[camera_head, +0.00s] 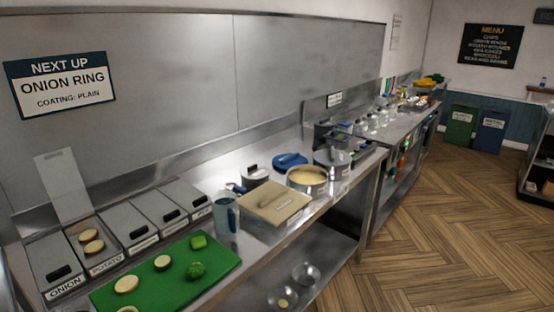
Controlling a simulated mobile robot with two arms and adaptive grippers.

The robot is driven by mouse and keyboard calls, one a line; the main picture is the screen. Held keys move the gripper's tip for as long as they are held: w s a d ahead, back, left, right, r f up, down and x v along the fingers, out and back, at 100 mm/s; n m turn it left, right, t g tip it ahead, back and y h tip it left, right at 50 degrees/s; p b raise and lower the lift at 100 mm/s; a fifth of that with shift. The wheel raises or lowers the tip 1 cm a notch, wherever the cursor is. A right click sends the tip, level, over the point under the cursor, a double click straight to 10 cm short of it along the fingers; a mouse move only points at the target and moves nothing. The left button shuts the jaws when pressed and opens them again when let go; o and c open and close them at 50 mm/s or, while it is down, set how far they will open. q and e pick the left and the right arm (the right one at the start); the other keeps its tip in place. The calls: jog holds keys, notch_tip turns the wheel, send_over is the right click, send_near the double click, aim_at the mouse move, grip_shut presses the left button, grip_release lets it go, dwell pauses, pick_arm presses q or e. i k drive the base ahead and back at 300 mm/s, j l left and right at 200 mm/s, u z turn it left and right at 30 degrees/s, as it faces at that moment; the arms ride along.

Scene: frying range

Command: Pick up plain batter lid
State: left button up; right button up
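No lid is clearly readable as the plain batter lid. An open round metal pot (307,181) of pale yellow batter stands on the steel counter. A round blue lid (290,160) lies behind it. A grey round lid or covered pot with a black handle (256,173) is to its left. A grey round container (332,160) stands behind it to the right. A beige rectangular lid or box top with a handle and a small unreadable label (274,203) is in front to the left. Neither of my grippers is in view.
A blue-grey jug (227,215) stands near the beige box. A green cutting board (166,272) holds food pieces. Lidded bins line the left, with the potato bin (91,244) open. A lower shelf (318,262) holds glass bowls. The wooden floor (430,230) at right is clear.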

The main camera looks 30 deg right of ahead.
aim_at(285, 161)
jog(key=z, duration=1.3)
jog(key=i+l+u, duration=0.1)
jog(key=l, duration=0.25)
jog(key=i+l+u, duration=0.1)
jog(key=i+l, duration=0.2)
jog(key=l, duration=0.1)
